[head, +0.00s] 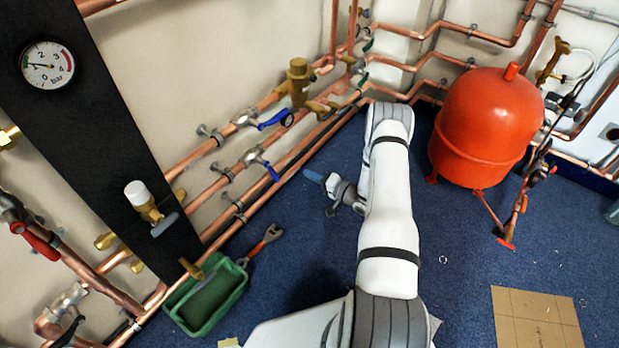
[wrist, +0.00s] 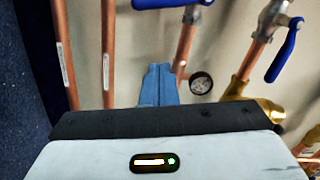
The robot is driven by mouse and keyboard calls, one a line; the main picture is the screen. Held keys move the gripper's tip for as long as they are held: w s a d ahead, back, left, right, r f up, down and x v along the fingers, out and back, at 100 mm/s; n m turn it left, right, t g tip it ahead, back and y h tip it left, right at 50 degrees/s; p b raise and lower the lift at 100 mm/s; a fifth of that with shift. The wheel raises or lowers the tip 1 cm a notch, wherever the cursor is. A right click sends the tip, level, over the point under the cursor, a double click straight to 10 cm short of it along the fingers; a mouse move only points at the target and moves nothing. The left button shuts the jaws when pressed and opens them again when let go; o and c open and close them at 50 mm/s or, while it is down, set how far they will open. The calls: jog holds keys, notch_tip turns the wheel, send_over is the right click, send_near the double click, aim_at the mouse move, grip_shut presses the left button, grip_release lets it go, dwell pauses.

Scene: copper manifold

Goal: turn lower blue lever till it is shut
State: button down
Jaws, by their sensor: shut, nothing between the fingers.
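The lower blue lever (head: 272,172) sits on a valve in the lower copper pipe on the left wall. In the head view it slants down to the right, across the pipe's line. In the wrist view the blue lever (wrist: 165,3) at the top edge appears to be the same one; it is cut off and lies roughly crosswise to its pipe. My gripper (head: 315,177) is to the right of the lever, apart from it, above the floor. Its blue fingers (wrist: 158,85) are together and empty, pointing toward the pipes.
The upper blue lever (head: 275,119) is on the pipe above and also shows in the wrist view (wrist: 285,50). A brass fitting (head: 298,85) is beside it. A green tray (head: 207,300) and a wrench (head: 262,240) lie below. A red tank (head: 487,125) stands right.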

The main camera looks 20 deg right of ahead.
aim_at(273, 173)
jog(key=w+a+f+b, duration=0.1)
jog(key=w+a, duration=0.3)
jog(key=a, duration=0.4)
jog(key=shift+b, duration=0.8)
jog(key=shift+d+f, duration=0.1)
